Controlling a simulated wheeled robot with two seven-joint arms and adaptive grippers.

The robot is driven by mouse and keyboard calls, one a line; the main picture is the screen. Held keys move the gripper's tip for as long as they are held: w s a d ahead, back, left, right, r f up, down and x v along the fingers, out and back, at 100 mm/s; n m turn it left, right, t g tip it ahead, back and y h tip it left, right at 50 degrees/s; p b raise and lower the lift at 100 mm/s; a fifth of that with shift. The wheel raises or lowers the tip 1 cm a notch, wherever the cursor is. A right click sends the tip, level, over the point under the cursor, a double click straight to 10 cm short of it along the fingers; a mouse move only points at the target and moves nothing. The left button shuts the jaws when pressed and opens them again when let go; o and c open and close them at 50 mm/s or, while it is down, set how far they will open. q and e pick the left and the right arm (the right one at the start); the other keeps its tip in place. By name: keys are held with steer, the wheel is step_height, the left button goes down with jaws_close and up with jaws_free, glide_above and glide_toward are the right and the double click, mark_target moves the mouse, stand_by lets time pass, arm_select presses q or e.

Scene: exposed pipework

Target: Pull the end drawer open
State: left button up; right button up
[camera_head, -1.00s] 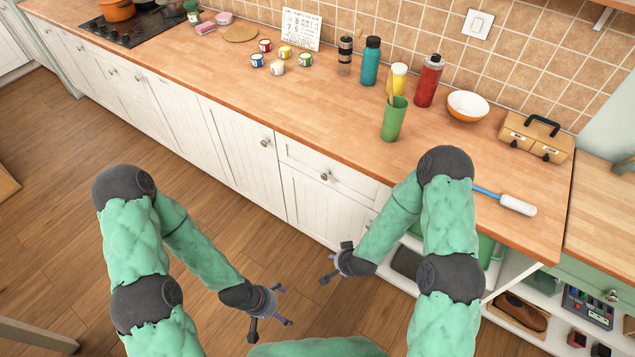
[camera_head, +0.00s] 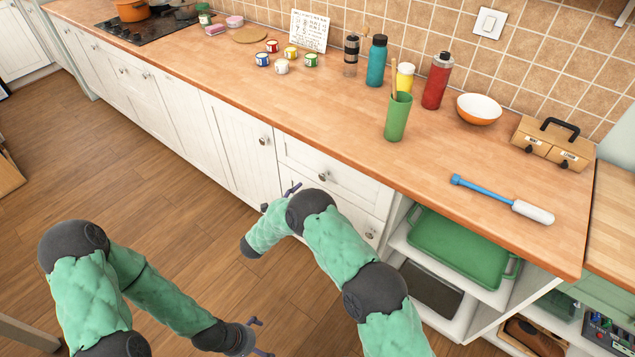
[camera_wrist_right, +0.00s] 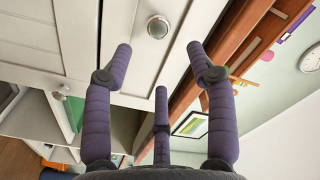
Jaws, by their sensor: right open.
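The end drawer (camera_head: 347,181) is a white front just under the wooden worktop, beside the open shelves, and it is shut. Its round metal knob (camera_head: 323,176) shows in the head view, and the same knob (camera_wrist_right: 158,27) is near the top of the right wrist view. My right gripper (camera_wrist_right: 158,60) is open and empty, its purple fingers spread short of the knob, not touching it. In the head view my right gripper (camera_head: 279,197) is partly hidden by its own arm. My left gripper (camera_head: 259,337) hangs low over the floor, empty, with its fingers apart.
A lower drawer with its own knob (camera_head: 369,235) is below. Open shelves with a green tray (camera_head: 458,246) stand to the right. The worktop (camera_head: 330,124) overhangs the drawer and holds a green cup (camera_head: 397,117), bottles and a blue-handled brush (camera_head: 503,199).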

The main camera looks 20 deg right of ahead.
mark_target(322, 178)
steer(key=b+x, duration=0.2)
steer(key=x, duration=0.6)
steer(key=shift+w+d+f, duration=0.1)
steer(key=shift+d+f, duration=0.05)
steer(key=shift+w+d+b, duration=0.35)
steer(key=shift+w+d, duration=0.05)
steer(key=shift+d, duration=0.1)
jaws_close()
